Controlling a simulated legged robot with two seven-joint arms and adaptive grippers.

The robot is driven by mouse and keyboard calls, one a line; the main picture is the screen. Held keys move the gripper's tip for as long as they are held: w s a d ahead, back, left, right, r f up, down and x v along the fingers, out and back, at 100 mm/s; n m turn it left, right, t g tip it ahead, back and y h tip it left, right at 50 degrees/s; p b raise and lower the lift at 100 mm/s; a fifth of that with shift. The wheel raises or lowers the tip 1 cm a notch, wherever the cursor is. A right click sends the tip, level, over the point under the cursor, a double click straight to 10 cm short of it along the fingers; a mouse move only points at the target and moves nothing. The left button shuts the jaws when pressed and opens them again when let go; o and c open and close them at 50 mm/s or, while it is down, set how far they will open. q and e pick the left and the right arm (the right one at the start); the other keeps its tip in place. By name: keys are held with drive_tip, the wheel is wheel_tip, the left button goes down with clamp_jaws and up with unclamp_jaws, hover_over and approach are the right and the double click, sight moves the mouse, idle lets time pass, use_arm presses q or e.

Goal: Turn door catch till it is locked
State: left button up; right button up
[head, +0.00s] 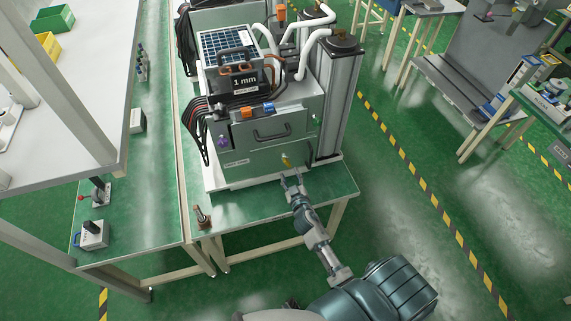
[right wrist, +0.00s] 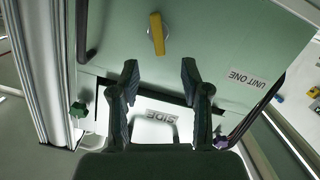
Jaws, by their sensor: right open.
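The door catch (head: 287,160) is a small yellow lever low on the pale green front door of the machine (head: 250,155). In the right wrist view the catch (right wrist: 157,33) sits on a round metal base, its long side running up and down the picture. My right gripper (head: 292,179) is open and empty, just in front of and below the catch in the head view. In the right wrist view its two fingertips (right wrist: 159,80) are apart, with the catch beyond the gap between them and not touched. My left gripper is not in view.
A dark handle (head: 272,131) is on the front above the catch. A purple knob (head: 223,141) is at its left. A "UNIT ONE" label (right wrist: 248,78) shows in the wrist view. A small metal post (head: 202,216) stands on the green bench (head: 260,205), otherwise clear in front.

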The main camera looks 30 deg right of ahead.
sight(286, 164)
drive_tip(key=x, duration=0.6)
drive_tip(key=shift+w+d+f, duration=0.1)
drive_tip(key=shift+d, duration=0.2)
drive_tip(key=shift+w+a, duration=0.15)
drive_tip(key=shift+w, duration=0.35)
drive_tip(key=shift+a, duration=0.15)
drive_tip(key=shift+d, duration=0.35)
clamp_jaws()
drive_tip(key=shift+a, duration=0.1)
